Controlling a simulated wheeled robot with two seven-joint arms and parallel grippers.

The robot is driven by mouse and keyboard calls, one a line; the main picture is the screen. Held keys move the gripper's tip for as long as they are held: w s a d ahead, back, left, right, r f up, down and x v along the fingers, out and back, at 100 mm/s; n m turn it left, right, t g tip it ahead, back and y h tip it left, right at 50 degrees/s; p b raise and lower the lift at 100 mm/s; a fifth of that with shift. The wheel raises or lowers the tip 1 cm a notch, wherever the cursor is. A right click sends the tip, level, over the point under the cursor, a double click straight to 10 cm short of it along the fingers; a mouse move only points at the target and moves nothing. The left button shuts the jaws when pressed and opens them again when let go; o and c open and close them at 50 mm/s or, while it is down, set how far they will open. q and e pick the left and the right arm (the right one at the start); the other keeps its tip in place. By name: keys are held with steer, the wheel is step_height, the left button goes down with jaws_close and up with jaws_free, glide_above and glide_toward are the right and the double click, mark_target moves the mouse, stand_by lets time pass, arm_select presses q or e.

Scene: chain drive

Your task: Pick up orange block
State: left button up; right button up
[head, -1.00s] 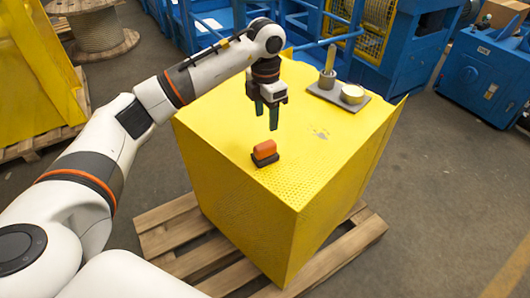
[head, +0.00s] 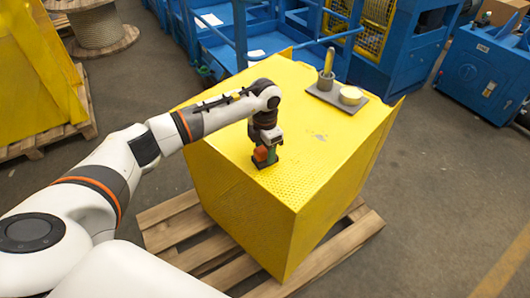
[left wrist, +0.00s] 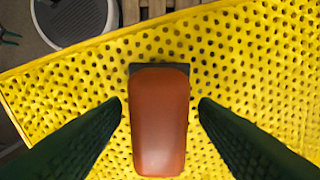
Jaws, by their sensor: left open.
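The orange block (head: 261,154) rests on a small dark base (head: 264,164) on top of the yellow perforated box, near its front left side. In the left wrist view the orange block (left wrist: 160,120) sits between my fingers, with the dark base (left wrist: 142,68) showing at its far end. My left gripper (head: 268,156) is down at the block, with its fingers around it. In the left wrist view the left gripper (left wrist: 160,103) is open, with a visible gap on each side of the block. My right gripper is not in view.
The yellow box (head: 300,190) stands on a wooden pallet (head: 165,225). A grey tray (head: 325,94) with a grey cup (head: 326,80) and a pale yellow round item (head: 351,95) lies at the box's back right.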

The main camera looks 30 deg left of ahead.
arm_select(q)
steer(key=shift+c, duration=0.2)
steer(key=c, duration=1.1)
step_height(320, 180, up, 9)
steer(key=shift+f+b, duration=0.1)
steer(key=shift+b, duration=1.1)
steer(key=shift+r, duration=0.65)
